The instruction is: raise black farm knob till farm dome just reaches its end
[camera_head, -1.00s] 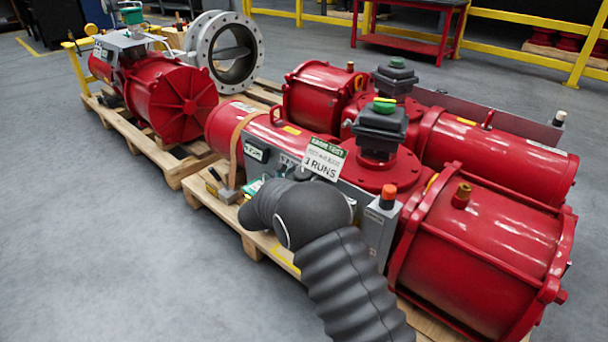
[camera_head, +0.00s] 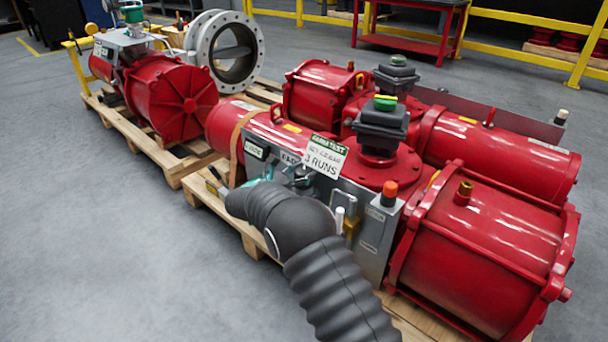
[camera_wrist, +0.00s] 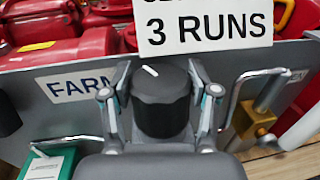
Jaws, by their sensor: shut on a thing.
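The black farm knob (camera_wrist: 160,98) shows in the wrist view beside the FARM label (camera_wrist: 75,84), with a white mark on its top pointing to the upper left. My gripper (camera_wrist: 160,108) is shut on it, one finger on each side. A green dome (camera_head: 386,102) with some yellow sits on the black box above the nearer red actuator. A second green dome (camera_head: 398,60) sits on the box behind it. No name on either dome is readable.
A white "3 RUNS" card (camera_wrist: 204,24) stands just behind the knob. A brass padlock (camera_wrist: 252,124) and metal handle are to its right. A green block (camera_wrist: 48,164) is at lower left. An orange-capped post (camera_head: 389,190) stands on the panel's right end.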

